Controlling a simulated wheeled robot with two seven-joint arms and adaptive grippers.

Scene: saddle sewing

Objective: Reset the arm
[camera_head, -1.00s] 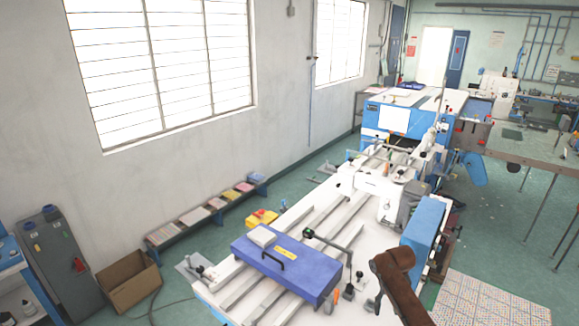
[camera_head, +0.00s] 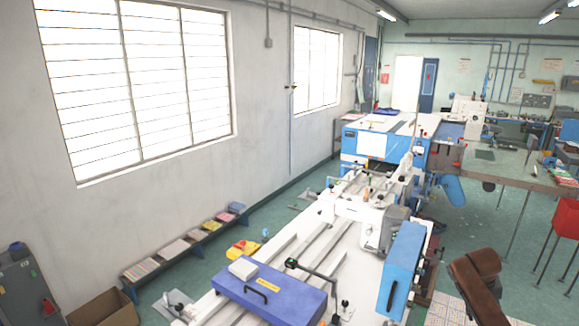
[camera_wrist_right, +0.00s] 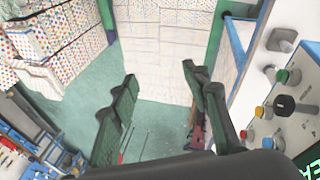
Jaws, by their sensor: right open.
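My right gripper (camera_wrist_right: 160,75) shows in the right wrist view with its two dark green fingers spread apart. Nothing is between the fingers; green floor and stacked dotted sheets lie beyond them. My left gripper is in neither current view.
A long white sewing machine bed (camera_head: 285,240) carries a blue-purple case (camera_head: 270,298). A control panel (camera_wrist_right: 283,110) with coloured knobs is close on the right of the wrist view, beside stacked dotted sheets (camera_wrist_right: 165,50).

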